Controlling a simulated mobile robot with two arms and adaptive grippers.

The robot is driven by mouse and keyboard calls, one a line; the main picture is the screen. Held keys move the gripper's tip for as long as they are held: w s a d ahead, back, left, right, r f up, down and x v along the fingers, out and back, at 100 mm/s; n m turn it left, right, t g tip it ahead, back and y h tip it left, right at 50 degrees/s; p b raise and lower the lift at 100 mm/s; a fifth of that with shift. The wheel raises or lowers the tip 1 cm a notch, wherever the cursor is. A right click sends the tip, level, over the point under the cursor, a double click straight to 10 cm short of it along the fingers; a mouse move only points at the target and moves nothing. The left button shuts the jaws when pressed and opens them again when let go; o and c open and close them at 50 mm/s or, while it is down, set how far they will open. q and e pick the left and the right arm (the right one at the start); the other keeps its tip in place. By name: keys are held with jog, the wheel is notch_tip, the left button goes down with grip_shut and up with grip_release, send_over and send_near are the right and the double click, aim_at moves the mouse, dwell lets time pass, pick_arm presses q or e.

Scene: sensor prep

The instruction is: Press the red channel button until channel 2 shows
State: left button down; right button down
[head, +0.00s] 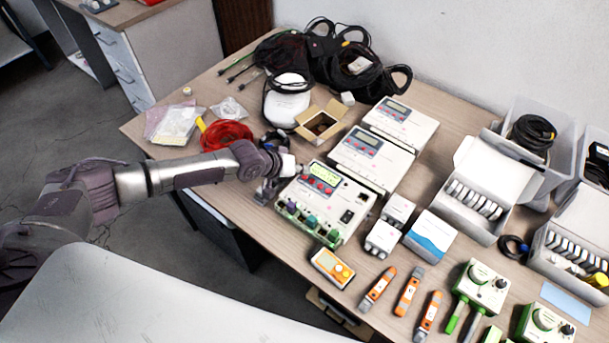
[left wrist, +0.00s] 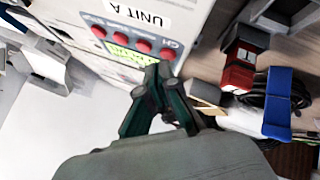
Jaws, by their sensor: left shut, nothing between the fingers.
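The unit labelled UNIT A is a white box (head: 326,203) on the table, with a lit green display (head: 323,172) and a row of red buttons (head: 318,186). In the left wrist view its panel appears upside down, with the display (left wrist: 124,52) partly behind my fingers and its digits not readable. The red button at the CH label (left wrist: 167,54) is at the row's end. My left gripper (left wrist: 160,72) is shut and empty, its tips close to that button; contact cannot be told. In the head view the left gripper (head: 294,172) is beside the panel's left edge. My right gripper is not in view.
Two similar white units (head: 371,157) (head: 401,124) stand behind. A red cable coil (head: 227,135) and an open carton (head: 321,122) lie near my left arm. An orange meter (head: 332,267) and several orange-grey tools (head: 408,291) lie in front. White boxes (head: 384,238) stand to the right.

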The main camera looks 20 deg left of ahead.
aim_at(302, 177)
pick_arm(q)
jog(key=shift+f, duration=0.4)
dwell(0.6)
jog(key=shift+r+p, duration=0.55)
jog(key=shift+r, duration=0.3)
notch_tip(302, 177, up, 5)
jog(key=p, duration=0.4)
jog(key=shift+p, duration=0.4)
